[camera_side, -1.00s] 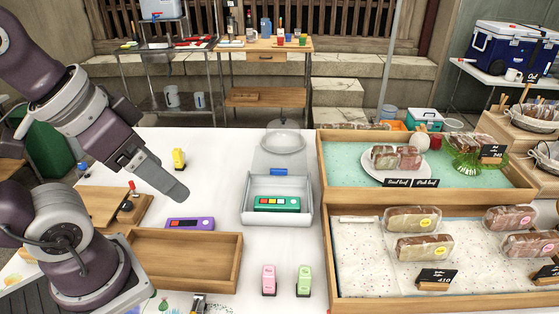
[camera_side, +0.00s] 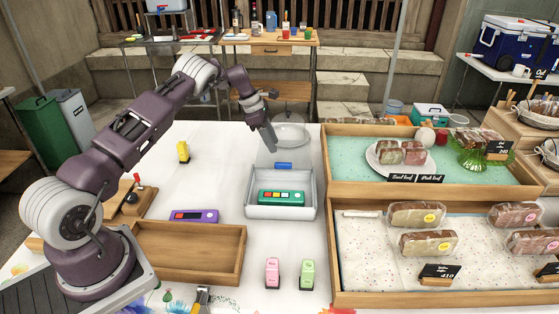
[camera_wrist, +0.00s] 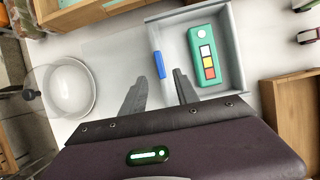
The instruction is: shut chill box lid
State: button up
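The chill box (camera_side: 250,207) is a pale grey open-topped box on the white table, also in the wrist view (camera_wrist: 238,40). A green device (camera_side: 281,197) with coloured buttons lies inside it (camera_wrist: 203,55). The lid (camera_side: 268,153) looks like a clear panel behind the box, leaving the top uncovered. Its blue handle (camera_side: 284,165) is at the box's back edge, and in the wrist view (camera_wrist: 159,65) it shows just beyond my fingertips. My gripper (camera_side: 271,146) is above the clear panel, behind the handle. In the wrist view (camera_wrist: 161,80) its fingers are apart and empty.
A white round dish (camera_side: 290,134) stands behind the clear panel. A wooden display tray (camera_side: 332,235) is close on the right. An empty wooden tray (camera_side: 190,277), a purple device (camera_side: 193,216) and a yellow item (camera_side: 183,152) are to the left. Pink (camera_side: 272,272) and green (camera_side: 307,274) items stand in front.

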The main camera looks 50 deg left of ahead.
aim_at(281, 163)
jog(key=x, duration=0.8)
jog(key=shift+s+a+f, duration=0.2)
jog(key=shift+a+f, duration=0.05)
grip_shut()
jog(key=shift+r, duration=0.1)
dwell(0.9)
